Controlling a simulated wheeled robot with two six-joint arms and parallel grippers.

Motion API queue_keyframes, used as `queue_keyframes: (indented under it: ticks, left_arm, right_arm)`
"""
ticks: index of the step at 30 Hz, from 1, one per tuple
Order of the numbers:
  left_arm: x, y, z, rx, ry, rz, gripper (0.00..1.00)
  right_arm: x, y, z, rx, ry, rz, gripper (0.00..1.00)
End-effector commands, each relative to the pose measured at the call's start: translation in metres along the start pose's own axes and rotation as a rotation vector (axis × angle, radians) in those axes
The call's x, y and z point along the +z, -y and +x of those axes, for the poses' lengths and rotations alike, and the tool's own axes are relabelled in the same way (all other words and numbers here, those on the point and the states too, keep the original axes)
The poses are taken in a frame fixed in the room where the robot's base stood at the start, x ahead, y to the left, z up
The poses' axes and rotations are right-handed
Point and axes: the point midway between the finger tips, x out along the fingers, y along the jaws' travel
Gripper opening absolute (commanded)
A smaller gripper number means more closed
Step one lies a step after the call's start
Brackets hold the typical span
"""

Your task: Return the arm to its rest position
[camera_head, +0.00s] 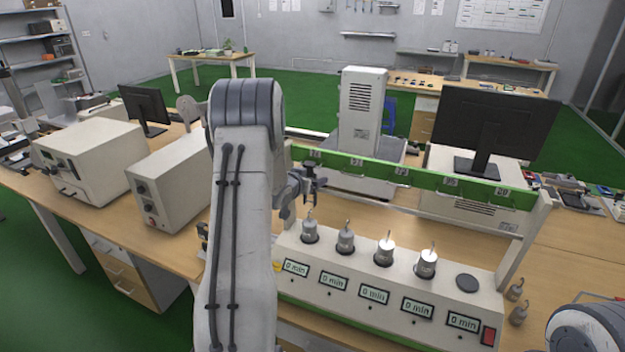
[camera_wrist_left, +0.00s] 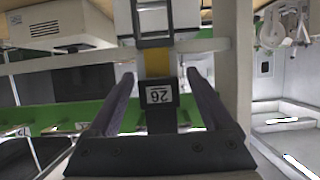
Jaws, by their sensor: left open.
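My left arm (camera_head: 240,210) rises through the middle of the head view and bends over at the top. Its left gripper (camera_head: 312,186) hangs at the left end of the green rail (camera_head: 400,175), above the timer device (camera_head: 390,285). In the left wrist view the gripper's two dark fingers (camera_wrist_left: 158,76) stand apart. A dark block with a white label reading 26 (camera_wrist_left: 157,94) shows between them in the picture; I cannot tell its distance. No held object is visible. Part of my right arm (camera_head: 585,330) shows at the lower right; its gripper is out of view.
Several metal cylinders (camera_head: 385,251) stand on the timer device, with a bare dark pad (camera_head: 467,283) at its right end. A monitor (camera_head: 495,125) and a white box instrument (camera_head: 165,185) flank the arm.

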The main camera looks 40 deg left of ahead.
Motion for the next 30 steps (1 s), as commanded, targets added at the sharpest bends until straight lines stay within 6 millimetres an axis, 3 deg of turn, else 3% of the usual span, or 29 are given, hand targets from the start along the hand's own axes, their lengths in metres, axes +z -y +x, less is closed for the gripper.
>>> queue_keyframes:
  ticks: [12,18,24,27,30]
  left_arm:
    - [0.001,0.001,-0.075,-0.003,-0.003,0.000,0.84]
    - [0.000,0.001,-0.088,-0.001,-0.002,0.000,0.84]
    - [0.000,-0.002,-0.088,0.001,0.002,0.002,0.84]
    - [-0.001,-0.023,-0.086,0.014,0.032,0.022,0.84]
    - [-0.001,-0.068,-0.087,0.039,0.105,0.065,0.84]
  right_arm:
    - [0.001,-0.002,0.023,0.000,0.000,-0.001,0.50]
    - [0.001,-0.002,0.025,0.000,0.000,-0.002,0.50]
    - [0.001,-0.002,0.025,0.000,0.000,-0.001,0.50]
    - [0.001,-0.002,0.025,0.000,0.000,-0.001,0.50]
    - [0.001,-0.002,0.025,0.000,0.000,-0.001,0.50]
